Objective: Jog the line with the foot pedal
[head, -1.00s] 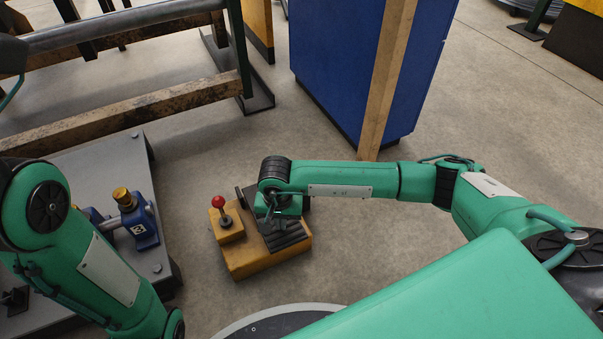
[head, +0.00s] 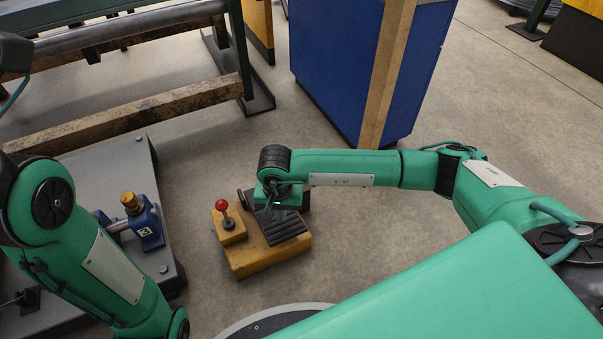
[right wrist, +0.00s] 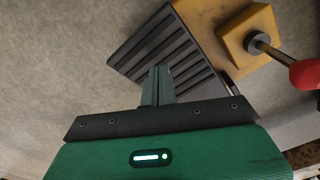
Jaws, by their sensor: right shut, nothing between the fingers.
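The foot pedal is a black ribbed plate (head: 286,231) on a yellow base (head: 265,262) on the floor. The ribbed plate also shows in the right wrist view (right wrist: 185,50). My right gripper (head: 277,212) is over the far part of the pedal, pointing down, with its fingers shut and empty. In the right wrist view the closed fingertips (right wrist: 158,72) lie in front of the ribbed plate; whether they touch it I cannot tell. My left arm comes in at the left, but its gripper is out of view.
A red-knobbed lever (head: 222,205) stands on the yellow base, left of the pedal. A grey platform (head: 95,165) with a blue clamp (head: 147,228) is at the left. A blue cabinet (head: 335,70) with a wooden post (head: 385,75) stands behind. Bare floor lies between.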

